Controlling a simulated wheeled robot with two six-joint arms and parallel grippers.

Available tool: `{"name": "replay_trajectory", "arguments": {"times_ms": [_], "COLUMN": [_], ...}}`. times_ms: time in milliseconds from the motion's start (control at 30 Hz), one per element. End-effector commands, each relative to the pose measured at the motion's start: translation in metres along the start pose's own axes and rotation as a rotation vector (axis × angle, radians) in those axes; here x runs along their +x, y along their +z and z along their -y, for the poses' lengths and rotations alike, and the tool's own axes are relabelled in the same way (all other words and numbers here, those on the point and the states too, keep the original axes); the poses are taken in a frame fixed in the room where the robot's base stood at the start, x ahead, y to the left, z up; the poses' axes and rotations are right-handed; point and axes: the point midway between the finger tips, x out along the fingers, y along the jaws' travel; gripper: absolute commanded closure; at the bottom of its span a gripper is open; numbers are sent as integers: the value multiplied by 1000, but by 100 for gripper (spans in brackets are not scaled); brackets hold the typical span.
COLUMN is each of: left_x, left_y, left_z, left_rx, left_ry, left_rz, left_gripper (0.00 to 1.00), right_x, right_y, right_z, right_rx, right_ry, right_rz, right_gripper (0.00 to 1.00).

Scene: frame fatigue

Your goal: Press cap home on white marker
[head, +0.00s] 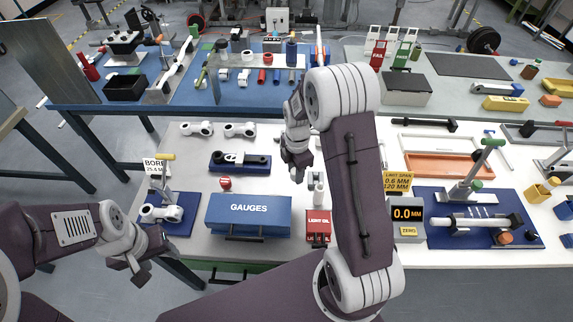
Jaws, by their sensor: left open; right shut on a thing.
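My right gripper (297,172) points down over the white table, between the blue GAUGES box and my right forearm. It is shut on a small pale thing at its fingertips, too small and covered to tell as marker or cap. A slim whitish upright piece (318,196) stands just right of the gripper, behind the red LIGHT OIL container. I cannot tell whether it is the white marker. My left gripper (138,272) is open and empty, low at the left, off the table's front edge.
The blue GAUGES box (248,216) and red LIGHT OIL container (318,228) stand at the table's front. A blue bore gauge base (181,226) is left.

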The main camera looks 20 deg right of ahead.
Motion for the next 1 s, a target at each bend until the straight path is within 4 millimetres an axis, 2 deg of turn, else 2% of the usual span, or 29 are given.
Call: {"name": "replay_trajectory", "arguments": {"times_ms": [33, 200, 300, 467, 867, 1000], "left_x": [-27, -74, -90, -95, -96, -87], "left_y": [-3, -8, -9, -10, -10, -9], "left_z": [0, -2, -2, -2, -2, -2], "left_rx": [0, 0, 0, 0, 0, 0], "left_ry": [0, 0, 0, 0, 0, 0], "left_rz": [0, -1, -1, 0, 0, 0], "left_gripper": [46, 46, 46, 46, 46, 46], "right_x": [-24, -63, -78, -84, -83, -71], "right_y": [8, 35, 46, 55, 55, 55], "right_z": [10, 45, 56, 59, 59, 59], "right_rx": [28, 129, 173, 203, 205, 205], "right_ry": [-2, -1, 1, 1, 0, 0], "right_rz": [0, 0, 0, 0, 0, 0], "right_gripper": [95, 95, 95, 95, 95, 95]}}
